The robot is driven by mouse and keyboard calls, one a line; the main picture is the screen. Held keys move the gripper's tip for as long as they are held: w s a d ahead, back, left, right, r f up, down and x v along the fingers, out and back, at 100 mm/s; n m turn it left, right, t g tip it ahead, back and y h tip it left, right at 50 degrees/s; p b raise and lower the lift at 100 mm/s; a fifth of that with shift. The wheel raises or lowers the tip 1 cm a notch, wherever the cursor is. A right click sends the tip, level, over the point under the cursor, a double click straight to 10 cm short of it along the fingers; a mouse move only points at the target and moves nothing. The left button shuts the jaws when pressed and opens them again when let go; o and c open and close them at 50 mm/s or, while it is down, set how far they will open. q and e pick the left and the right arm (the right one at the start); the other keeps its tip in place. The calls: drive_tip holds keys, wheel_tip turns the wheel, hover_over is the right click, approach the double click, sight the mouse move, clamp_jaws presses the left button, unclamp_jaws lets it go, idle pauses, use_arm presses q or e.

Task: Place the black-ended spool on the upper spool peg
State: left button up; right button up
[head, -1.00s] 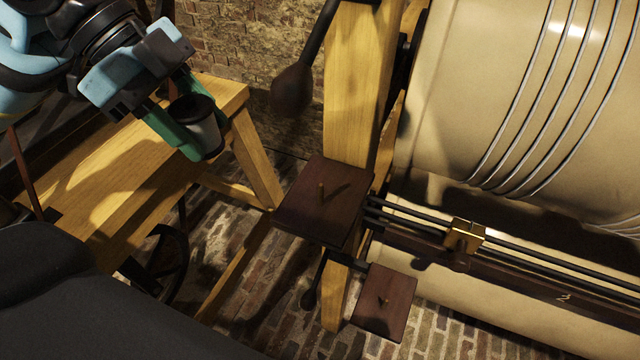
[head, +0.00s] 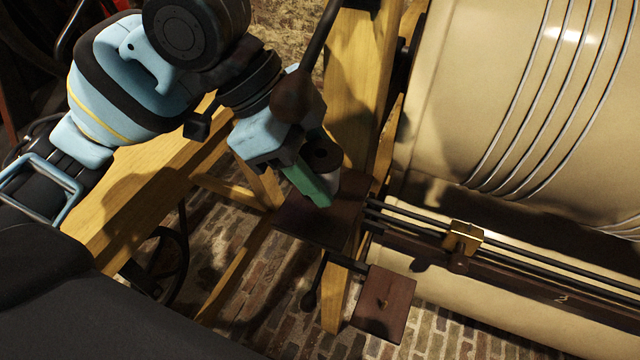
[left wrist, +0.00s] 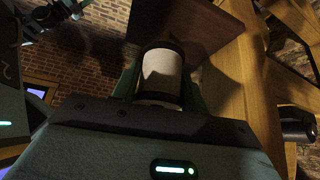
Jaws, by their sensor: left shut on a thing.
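The black-ended spool (head: 321,158) has a dark end with a hole and a pale body. My left gripper (head: 318,180) is shut on it by its green fingers. In the head view the gripper and spool are over the upper dark wooden plate (head: 312,224), and they hide its peg. Whether the spool touches the plate or peg I cannot tell. In the left wrist view the spool (left wrist: 161,76) sits between the fingers with the plate (left wrist: 180,22) beyond. My right gripper is not recognisable.
A large cream drum (head: 500,110) wound with wire fills the right. Black rods with a brass carriage (head: 464,237) run beside it. A dark rounded lever (head: 292,95) hangs close to my left gripper. A wooden post (head: 350,120) stands behind the plate.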

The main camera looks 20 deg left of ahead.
use_arm(q)
drive_tip(key=shift+f, duration=0.35)
wheel_tip(320, 180, down, 3)
drive_tip(key=shift+r+b, duration=0.1)
drive_tip(key=shift+b, duration=0.3)
drive_tip(key=o, duration=1)
